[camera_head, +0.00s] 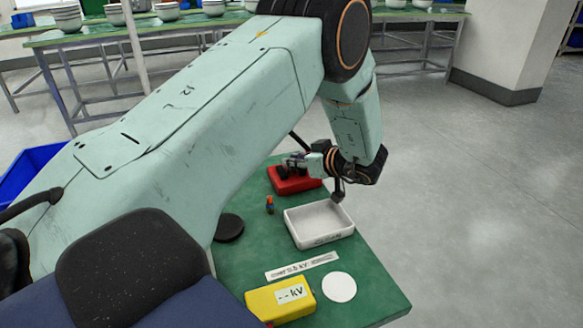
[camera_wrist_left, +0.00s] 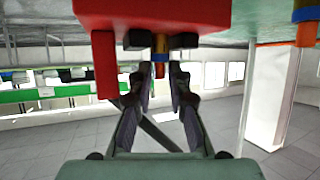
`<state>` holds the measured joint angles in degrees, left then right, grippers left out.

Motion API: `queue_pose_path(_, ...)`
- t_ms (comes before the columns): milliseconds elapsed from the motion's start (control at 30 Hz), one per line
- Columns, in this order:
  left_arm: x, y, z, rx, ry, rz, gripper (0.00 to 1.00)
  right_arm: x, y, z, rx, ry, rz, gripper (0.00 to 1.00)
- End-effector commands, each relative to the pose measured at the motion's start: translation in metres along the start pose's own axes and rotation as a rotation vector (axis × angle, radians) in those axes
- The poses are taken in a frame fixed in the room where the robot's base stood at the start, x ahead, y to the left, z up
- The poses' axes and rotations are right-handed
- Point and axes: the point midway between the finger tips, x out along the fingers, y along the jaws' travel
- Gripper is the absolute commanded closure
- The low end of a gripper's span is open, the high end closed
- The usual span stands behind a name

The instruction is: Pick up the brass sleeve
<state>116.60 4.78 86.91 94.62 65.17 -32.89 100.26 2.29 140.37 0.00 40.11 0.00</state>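A red fixture (camera_head: 297,184) stands at the far side of the green table, and my left gripper (camera_head: 293,163) is at it. In the left wrist view, which appears upside down, the red block (camera_wrist_left: 165,14) fills the top. Between its two black pads is a narrow stub with brass-yellow and blue bands (camera_wrist_left: 160,45), apparently the brass sleeve. My left gripper's fingertips (camera_wrist_left: 161,70) are apart, on either side of the stub's line. I see no clear contact. In the head view the stub is hidden or too small to tell. My right gripper is not in view.
A small orange-and-blue piece (camera_head: 269,205) stands left of a white tray (camera_head: 322,238). A black disc (camera_head: 229,227), a label strip (camera_head: 302,266), a yellow meter (camera_head: 280,301) and a white disc (camera_head: 339,287) lie nearer on the table. A blue bin (camera_head: 28,170) is at left.

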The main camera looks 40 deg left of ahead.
Motion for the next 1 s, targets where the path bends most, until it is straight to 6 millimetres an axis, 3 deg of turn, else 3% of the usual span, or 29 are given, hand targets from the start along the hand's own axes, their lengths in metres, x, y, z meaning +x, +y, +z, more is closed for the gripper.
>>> queue_pose_path(167, 0.000, 0.000, 0.000, 0.000, -0.001, 0.000, 1.00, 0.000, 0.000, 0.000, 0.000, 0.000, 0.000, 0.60)
queue_pose_path(467, -0.001, -0.001, -0.001, 0.001, -0.002, -0.001, 1.00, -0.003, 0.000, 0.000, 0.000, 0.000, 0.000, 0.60)
queue_pose_path(733, -0.008, 0.000, -0.017, 0.000, -0.001, -0.001, 1.00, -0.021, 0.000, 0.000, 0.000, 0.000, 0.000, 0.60)
queue_pose_path(1000, -0.051, -0.019, 0.004, 0.006, 0.001, 0.002, 1.00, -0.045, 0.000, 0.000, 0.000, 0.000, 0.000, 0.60)
